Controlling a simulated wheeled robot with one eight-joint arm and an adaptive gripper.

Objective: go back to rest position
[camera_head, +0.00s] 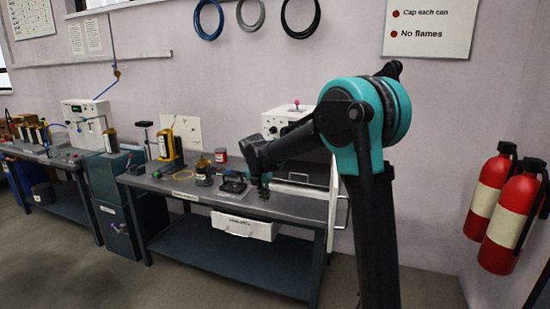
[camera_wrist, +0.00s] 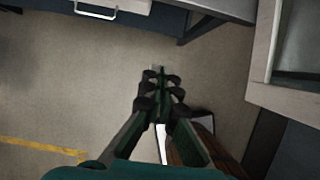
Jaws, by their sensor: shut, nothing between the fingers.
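My gripper (camera_head: 264,188) hangs from my raised arm in the head view, with the right part of the metal workbench (camera_head: 285,206) behind it. In the wrist view my gripper (camera_wrist: 160,74) points at bare floor. Its fingers are together and nothing is between them. No pump tube is in its grasp. An amber jar (camera_head: 204,172) and a black device (camera_head: 233,183) stand on the bench to the left of my gripper.
A white drawer (camera_head: 245,226) sits under the bench front. A yellow and black pump (camera_head: 166,149) and a red can (camera_head: 220,155) stand on the bench. In the wrist view, open floor (camera_wrist: 70,95) surrounds the fingers.

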